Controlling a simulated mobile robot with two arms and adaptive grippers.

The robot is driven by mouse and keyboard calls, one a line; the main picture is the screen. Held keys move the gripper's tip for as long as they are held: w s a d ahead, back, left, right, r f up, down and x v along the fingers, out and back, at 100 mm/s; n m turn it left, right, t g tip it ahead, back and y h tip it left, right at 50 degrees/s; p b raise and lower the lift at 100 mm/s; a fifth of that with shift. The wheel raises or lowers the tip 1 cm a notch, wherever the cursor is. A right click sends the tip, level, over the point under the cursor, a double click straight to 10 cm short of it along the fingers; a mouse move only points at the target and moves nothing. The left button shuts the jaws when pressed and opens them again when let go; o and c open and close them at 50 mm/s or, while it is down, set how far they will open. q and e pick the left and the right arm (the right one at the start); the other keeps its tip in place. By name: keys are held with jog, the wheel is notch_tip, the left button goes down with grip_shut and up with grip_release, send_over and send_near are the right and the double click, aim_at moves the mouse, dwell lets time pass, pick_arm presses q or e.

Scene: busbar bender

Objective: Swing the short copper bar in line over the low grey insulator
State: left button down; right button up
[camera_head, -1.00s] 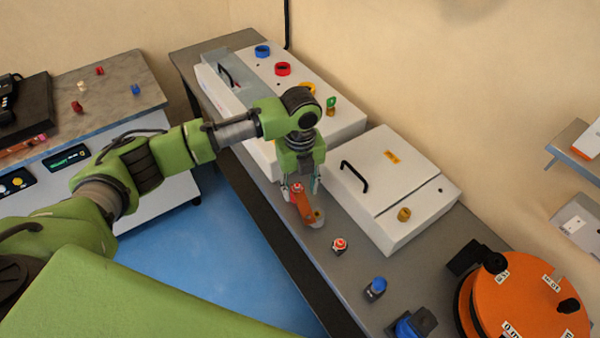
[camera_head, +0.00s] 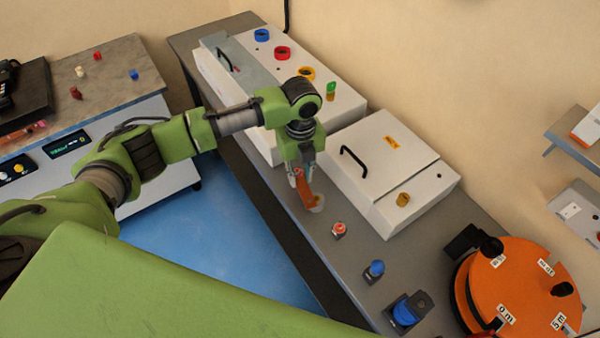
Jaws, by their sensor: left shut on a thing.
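The short copper bar (camera_head: 307,194) is a small orange-brown strip on the grey bench, in front of the white boxes. My left gripper (camera_head: 301,180) points down over its far end and is shut on it. The bar's near end lies at a small pale grey round piece (camera_head: 318,205). I cannot tell whether this is the low grey insulator, and what lies under the gripped end is hidden by the bar and fingers. My right gripper is not in view.
A red-topped post (camera_head: 339,230), a blue-topped post (camera_head: 375,269) and a blue-and-black block (camera_head: 408,309) stand nearer on the bench. A white box with a black handle (camera_head: 390,165) is close on the right. An orange reel (camera_head: 525,290) stands at the lower right.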

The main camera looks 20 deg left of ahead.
pick_arm(q)
jog(key=shift+w+d+n+p, duration=0.1)
jog(key=shift+d+n+p, duration=0.1)
jog(key=shift+n+p, duration=0.45)
jog(key=shift+d+n+p, duration=0.15)
jog(key=shift+n+p, duration=0.45)
jog(key=shift+n, duration=0.05)
jog(key=shift+w+a+p, duration=0.15)
jog(key=shift+a+p, duration=0.05)
jog(key=shift+p, duration=0.7)
dwell(0.8)
jog(key=shift+p, duration=0.3)
jog(key=c, duration=1.7)
grip_release()
jog(key=shift+d, duration=0.1)
